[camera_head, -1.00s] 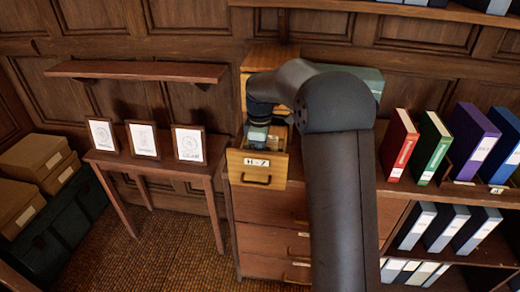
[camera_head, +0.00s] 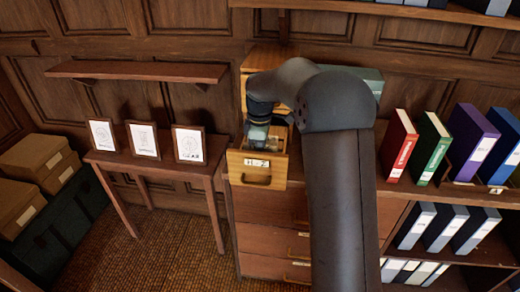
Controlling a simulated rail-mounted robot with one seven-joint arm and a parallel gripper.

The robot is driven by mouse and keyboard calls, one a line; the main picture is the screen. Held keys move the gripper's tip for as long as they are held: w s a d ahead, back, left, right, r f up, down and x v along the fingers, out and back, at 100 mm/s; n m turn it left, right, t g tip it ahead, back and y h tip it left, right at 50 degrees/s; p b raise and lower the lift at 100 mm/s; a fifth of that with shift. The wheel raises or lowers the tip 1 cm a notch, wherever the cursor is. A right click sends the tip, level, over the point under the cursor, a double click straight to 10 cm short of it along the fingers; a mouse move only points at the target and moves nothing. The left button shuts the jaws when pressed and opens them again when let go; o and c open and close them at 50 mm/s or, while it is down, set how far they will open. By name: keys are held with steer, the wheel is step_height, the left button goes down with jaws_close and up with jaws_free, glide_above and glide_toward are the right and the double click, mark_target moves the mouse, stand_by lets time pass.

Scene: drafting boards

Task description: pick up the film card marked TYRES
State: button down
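A small wooden card drawer (camera_head: 257,170) marked with a letter range, apparently H-Z, is pulled open at the front of a wooden cabinet. My gripper (camera_head: 257,140) reaches down into or just above this drawer, behind its front panel. Its fingertips are hidden by the drawer and my arm, so I cannot see whether it is open or shut. No card marked TYRES can be made out; the inside of the drawer is mostly hidden.
Three framed pictures (camera_head: 143,140) stand on a small side table (camera_head: 158,164) at left, below a bare wall shelf (camera_head: 138,71). Red (camera_head: 398,144), green (camera_head: 432,148) and purple (camera_head: 470,145) binders stand right of my arm. Boxes (camera_head: 36,160) are stacked at far left.

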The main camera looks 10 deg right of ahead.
steer(key=shift+r, duration=0.25)
step_height(320, 180, up, 12)
steer(key=p, duration=0.9)
